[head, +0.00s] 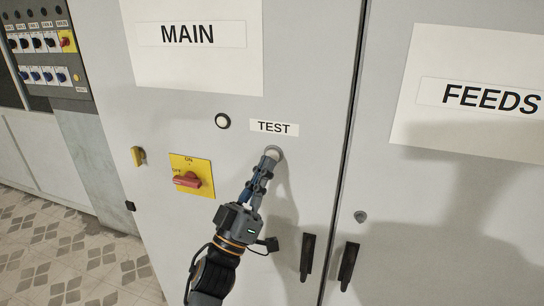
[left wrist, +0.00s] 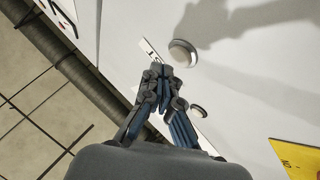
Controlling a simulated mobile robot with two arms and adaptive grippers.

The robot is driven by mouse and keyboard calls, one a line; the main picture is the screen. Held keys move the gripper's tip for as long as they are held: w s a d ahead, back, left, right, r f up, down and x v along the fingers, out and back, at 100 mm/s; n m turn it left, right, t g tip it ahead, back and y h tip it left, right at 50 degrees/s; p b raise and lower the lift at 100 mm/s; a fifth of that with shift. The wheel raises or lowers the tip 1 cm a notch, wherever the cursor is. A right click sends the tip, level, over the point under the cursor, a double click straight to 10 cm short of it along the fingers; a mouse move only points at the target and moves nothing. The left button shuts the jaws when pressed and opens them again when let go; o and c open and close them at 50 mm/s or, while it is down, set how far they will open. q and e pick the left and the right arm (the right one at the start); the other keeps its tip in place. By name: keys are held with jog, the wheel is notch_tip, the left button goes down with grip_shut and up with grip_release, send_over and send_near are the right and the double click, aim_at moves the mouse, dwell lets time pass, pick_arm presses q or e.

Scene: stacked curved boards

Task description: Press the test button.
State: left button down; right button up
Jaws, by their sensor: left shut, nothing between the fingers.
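The test button (head: 275,152) is a pale round button on the grey cabinet door, just below the TEST label (head: 274,127). In the left wrist view the button (left wrist: 183,52) stands just above and to the right of the fingertips. My left gripper (head: 269,158) is shut and empty. Its fingertips overlap the button's lower left part in the head view. In the left wrist view the gripper (left wrist: 158,74) partly covers the TEST label (left wrist: 150,48). I cannot tell whether the fingertips touch the button. My right gripper is not in view.
A round lamp (head: 222,121) sits up and left of the button. A red rotary switch (head: 187,180) on a yellow plate is left of my gripper. Black door handles (head: 308,256) stand below right. The FEEDS door (head: 450,190) is on the right, partly in shadow.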

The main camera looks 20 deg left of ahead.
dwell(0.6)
pick_arm(q)
jog(key=shift+w, duration=0.45)
jog(key=shift+w, duration=0.45)
dwell(0.6)
dwell(0.3)
jog(key=shift+s+p, duration=0.3)
jog(key=shift+s, duration=0.65)
jog(key=s+p, duration=0.1)
jog(key=s, duration=0.4)
